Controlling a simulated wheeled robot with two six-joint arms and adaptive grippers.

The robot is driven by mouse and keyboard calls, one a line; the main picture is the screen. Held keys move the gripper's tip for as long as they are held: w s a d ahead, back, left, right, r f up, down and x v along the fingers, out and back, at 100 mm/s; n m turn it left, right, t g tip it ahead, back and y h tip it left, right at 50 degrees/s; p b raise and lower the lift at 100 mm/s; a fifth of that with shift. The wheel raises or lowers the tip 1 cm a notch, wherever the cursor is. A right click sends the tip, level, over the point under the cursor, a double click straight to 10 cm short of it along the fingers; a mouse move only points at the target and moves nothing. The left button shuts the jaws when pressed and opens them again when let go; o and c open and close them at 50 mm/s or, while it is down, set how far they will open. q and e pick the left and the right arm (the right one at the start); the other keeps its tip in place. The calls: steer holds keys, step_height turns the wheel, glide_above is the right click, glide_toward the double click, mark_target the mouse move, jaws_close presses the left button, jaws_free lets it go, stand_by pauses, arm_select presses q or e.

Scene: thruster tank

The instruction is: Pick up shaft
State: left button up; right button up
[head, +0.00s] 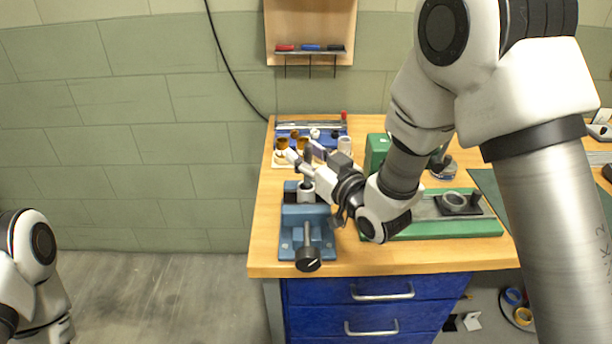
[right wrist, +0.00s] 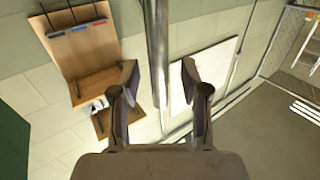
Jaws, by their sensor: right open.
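The shaft (right wrist: 159,50) is a smooth, bright metal rod. In the right wrist view it runs from the top edge down between my right gripper's (right wrist: 158,72) two dark fingers. Gaps show on both sides, so the fingers are apart from it. In the head view my right gripper (head: 307,160) is at the blue vise (head: 291,225) on the bench's left side. There the gripper hides much of the shaft, and I cannot make out its outline clearly. My left gripper is not in view; only part of my left arm shows at the lower left.
The wooden bench (head: 348,262) has blue drawers (head: 385,318). A green fixture (head: 425,232) lies right of the vise. A tray of small parts (head: 280,161) stands behind it. A shelf with markers (head: 312,48) hangs on the wall above. The floor left of the bench is clear.

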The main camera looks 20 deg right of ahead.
steer(key=shift+s, duration=0.15)
jaws_close()
steer(key=shift+r, duration=0.1)
steer(key=shift+r, duration=0.35)
step_height(320, 180, up, 8)
steer(key=shift+f, duration=0.15)
step_height(320, 180, up, 4)
steer(key=shift+f+p, duration=0.25)
steer(key=shift+p, duration=0.6)
step_height(320, 180, up, 8)
steer(key=p, duration=0.6)
